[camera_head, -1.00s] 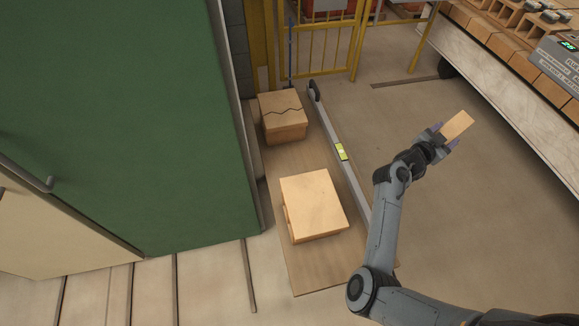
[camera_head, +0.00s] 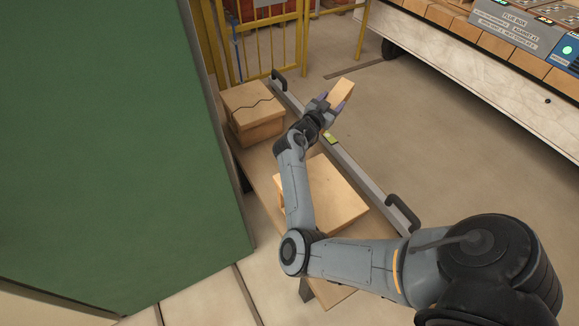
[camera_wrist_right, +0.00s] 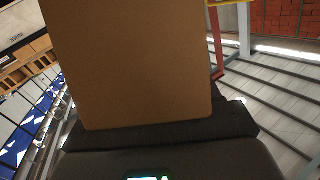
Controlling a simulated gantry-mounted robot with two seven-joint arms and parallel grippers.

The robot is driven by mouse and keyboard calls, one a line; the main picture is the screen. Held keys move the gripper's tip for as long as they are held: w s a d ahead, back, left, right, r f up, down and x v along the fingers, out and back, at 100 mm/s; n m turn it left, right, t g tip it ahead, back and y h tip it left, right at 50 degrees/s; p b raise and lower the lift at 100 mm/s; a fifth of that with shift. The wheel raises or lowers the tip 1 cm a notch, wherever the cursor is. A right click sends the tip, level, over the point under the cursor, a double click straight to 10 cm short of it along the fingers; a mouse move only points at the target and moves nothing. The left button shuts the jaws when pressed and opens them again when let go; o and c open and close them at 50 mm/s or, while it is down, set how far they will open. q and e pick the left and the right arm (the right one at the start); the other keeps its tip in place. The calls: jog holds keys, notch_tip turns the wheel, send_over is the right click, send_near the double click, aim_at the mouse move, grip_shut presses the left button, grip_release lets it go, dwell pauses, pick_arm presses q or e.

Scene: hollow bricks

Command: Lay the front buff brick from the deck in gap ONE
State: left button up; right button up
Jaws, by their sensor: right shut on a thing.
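My right gripper (camera_head: 333,100) is shut on a buff brick (camera_head: 344,92) and holds it, tilted, in the air beyond the low bench in the head view. The brick's flat face (camera_wrist_right: 130,65) fills the upper middle of the right wrist view. Two pale box-shaped blocks lie on the low wooden bench (camera_head: 264,170): a far one with a dark zigzag crack (camera_head: 255,108), and a near one (camera_head: 338,200) partly hidden behind my right forearm. No gap marked ONE can be made out. My left gripper is out of view.
A pale wall topped with bricks (camera_head: 500,48) and signed blue-grey boxes (camera_head: 515,28) runs along the upper right. A long spirit level (camera_head: 352,165) lies along the bench's right edge. A green panel (camera_head: 100,150) blocks the left. Open floor (camera_head: 450,150) lies between bench and wall.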

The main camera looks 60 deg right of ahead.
jog(key=shift+w+d+f+b, duration=0.1)
jog(key=shift+w+f+b, duration=0.2)
jog(key=shift+b, duration=0.1)
jog(key=shift+w+b, duration=0.15)
jog(key=shift+b, duration=0.15)
jog(key=shift+w, duration=0.3)
pick_arm(q)
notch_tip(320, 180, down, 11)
jog(key=b, duration=0.8)
pick_arm(e)
jog(key=w+a+f, duration=0.8)
jog(key=f, duration=0.2)
jog(key=shift+w+a+f, duration=0.15)
jog(key=shift+a+f, duration=0.15)
jog(key=shift+f, duration=0.05)
pick_arm(q)
jog(key=shift+b, duration=0.3)
pick_arm(e)
jog(key=shift+w+f, duration=0.1)
jog(key=o, duration=1.1)
jog(key=shift+f, duration=0.2)
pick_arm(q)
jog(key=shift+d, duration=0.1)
pick_arm(e)
jog(key=o, duration=0.4)
